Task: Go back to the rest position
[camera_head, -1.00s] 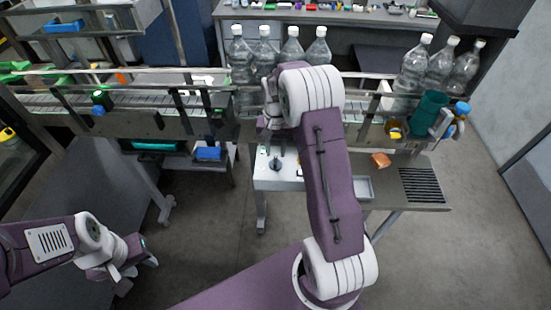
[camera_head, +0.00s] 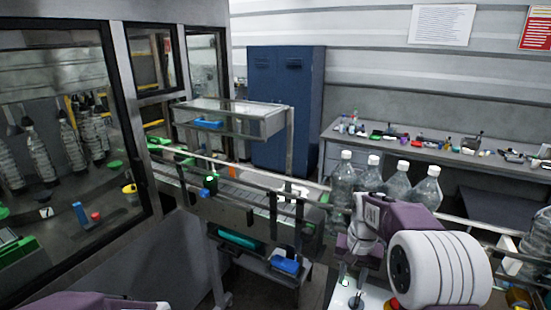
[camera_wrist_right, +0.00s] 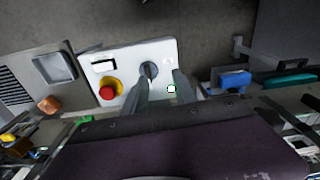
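My right gripper (camera_wrist_right: 162,82) shows in the right wrist view with its two grey fingers apart and nothing between them. The fingers reach over a white control panel (camera_wrist_right: 168,52) with a red button (camera_wrist_right: 107,92) on a yellow base and a dark knob (camera_wrist_right: 149,70). In the head view my right gripper (camera_head: 352,248) is small and partly hidden by my own wrist, in front of the bottles and above the panel (camera_head: 342,301). The left gripper is out of view; only a purple and white part of my left arm shows at the bottom left edge.
A conveyor (camera_head: 235,193) with rails runs behind the right arm. Several clear bottles (camera_head: 342,180) stand on it. A blue bin (camera_head: 286,264) sits below it. A glass-walled cabinet (camera_head: 158,195) stands left. A workbench (camera_head: 330,133) and blue locker (camera_head: 285,105) are behind.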

